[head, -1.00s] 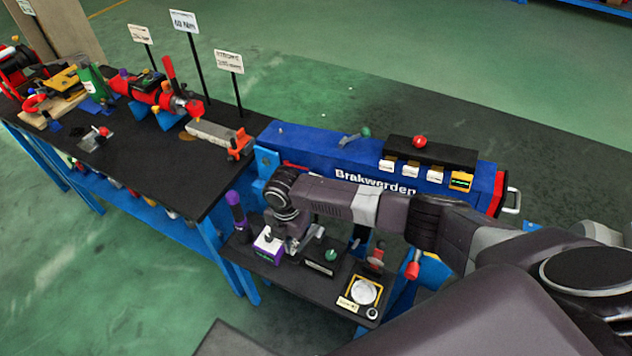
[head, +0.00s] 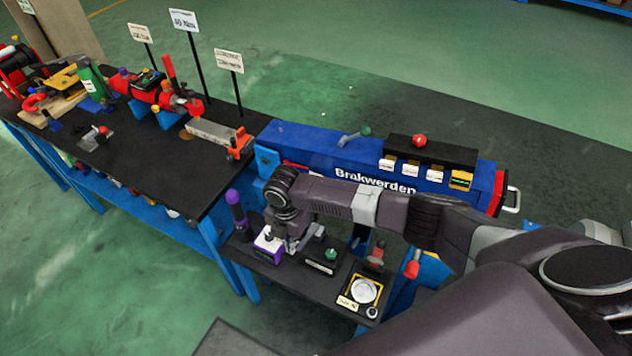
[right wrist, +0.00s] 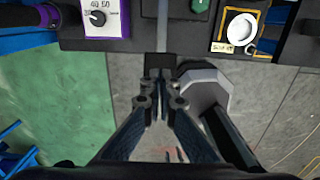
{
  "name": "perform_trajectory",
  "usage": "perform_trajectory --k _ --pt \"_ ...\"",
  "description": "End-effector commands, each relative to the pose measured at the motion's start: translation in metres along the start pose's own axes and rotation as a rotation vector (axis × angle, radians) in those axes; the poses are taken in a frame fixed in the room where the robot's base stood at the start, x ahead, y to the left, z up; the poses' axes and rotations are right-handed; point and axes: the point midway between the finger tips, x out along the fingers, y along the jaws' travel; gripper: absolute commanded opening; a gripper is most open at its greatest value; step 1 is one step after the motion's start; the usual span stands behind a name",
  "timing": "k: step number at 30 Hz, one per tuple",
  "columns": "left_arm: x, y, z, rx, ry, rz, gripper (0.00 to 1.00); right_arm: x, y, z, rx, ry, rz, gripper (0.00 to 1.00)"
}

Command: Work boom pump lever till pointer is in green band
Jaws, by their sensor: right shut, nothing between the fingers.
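My right gripper (head: 293,242) is over the small black panel, beside the purple-fronted box (head: 267,247). In the right wrist view its fingers (right wrist: 161,98) are closed together and empty, close to the black end (right wrist: 158,66) of a grey bar; I cannot tell if they touch it. I cannot tell for sure which part is the boom pump lever. The purple box shows a black dial knob (right wrist: 97,18). A white round dial (head: 363,290) in a yellow frame sits at the panel's right. Its pointer and any green band are too small to read. My left gripper is not in view.
A purple-handled lever (head: 236,208) stands at the panel's left, a green knob (head: 331,254) in its middle and a red-ended handle (head: 412,269) at its right. The blue Brakwerden box (head: 300,148) lies behind my right arm. A black bench (head: 150,165) extends left.

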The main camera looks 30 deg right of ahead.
Motion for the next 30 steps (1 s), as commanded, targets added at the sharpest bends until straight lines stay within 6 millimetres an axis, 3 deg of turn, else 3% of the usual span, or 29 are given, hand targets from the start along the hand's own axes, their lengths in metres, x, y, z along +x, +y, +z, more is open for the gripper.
perform_trajectory --k 30 --pt "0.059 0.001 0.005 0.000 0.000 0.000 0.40 0.075 -0.001 0.001 0.001 -0.002 -0.002 0.00"
